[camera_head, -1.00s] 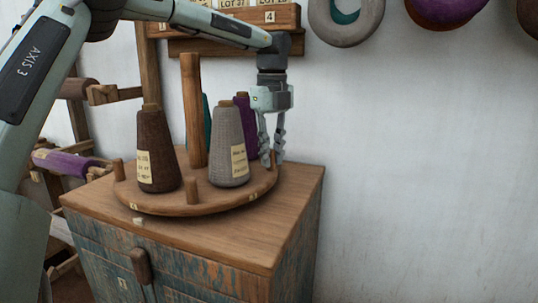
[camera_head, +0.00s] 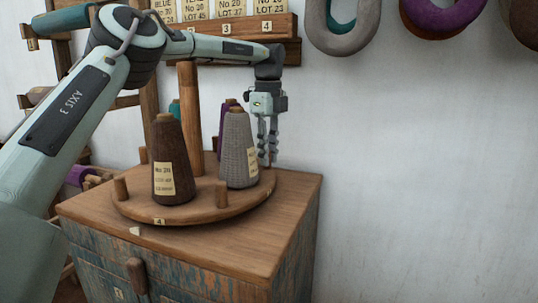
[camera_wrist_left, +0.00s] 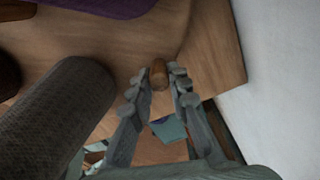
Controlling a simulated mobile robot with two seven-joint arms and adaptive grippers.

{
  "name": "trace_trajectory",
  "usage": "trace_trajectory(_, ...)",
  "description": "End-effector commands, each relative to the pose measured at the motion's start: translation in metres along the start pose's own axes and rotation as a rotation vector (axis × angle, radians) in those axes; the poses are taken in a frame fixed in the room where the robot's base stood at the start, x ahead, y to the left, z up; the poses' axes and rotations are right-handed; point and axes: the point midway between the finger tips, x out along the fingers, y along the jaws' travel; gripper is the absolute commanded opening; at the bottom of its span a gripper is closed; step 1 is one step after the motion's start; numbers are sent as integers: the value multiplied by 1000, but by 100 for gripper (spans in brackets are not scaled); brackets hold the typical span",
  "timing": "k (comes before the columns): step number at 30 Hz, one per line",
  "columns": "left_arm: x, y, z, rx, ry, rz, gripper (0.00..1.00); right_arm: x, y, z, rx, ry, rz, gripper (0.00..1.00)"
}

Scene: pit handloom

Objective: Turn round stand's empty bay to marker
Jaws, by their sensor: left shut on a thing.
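The round wooden stand (camera_head: 190,212) sits on a cabinet top, with a thick post (camera_head: 191,120) at its middle. It bears a brown cone (camera_head: 170,150), a grey cone (camera_head: 238,150), a purple cone (camera_head: 224,117) and a teal cone (camera_head: 174,108) mostly hidden behind. Its left side, between a front-left peg (camera_head: 120,188) and a back-left peg (camera_head: 143,155), shows no cone. A small pale marker (camera_head: 135,231) lies on the cabinet top at front left. My left gripper (camera_head: 267,158) points down at the stand's right edge, shut on a rim peg (camera_wrist_left: 159,73).
The cabinet (camera_head: 240,250) has worn blue sides and a wooden handle. A wall rack (camera_head: 225,29) with lot labels is behind my left arm. Yarn hanks (camera_head: 342,38) hang at top right. The cabinet top's right part is clear, beside a bare wall.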

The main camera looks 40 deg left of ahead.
Motion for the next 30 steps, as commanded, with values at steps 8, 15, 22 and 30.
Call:
trace_trajectory(8, 0, 0, 2, -8, -1, 1, 0, 0, 0, 0, 0, -1, 0, 40)
trace_trajectory(15, 0, 0, 2, -8, -1, 2, 21, 0, 0, 0, 0, -1, 0, 40)
trace_trajectory(22, 0, 0, 1, -7, -1, 1, 38, 0, 0, 0, 0, -1, 0, 40)
trace_trajectory(30, -3, -1, 1, -6, 0, -1, 38, 0, 2, 2, -2, -3, 2, 40)
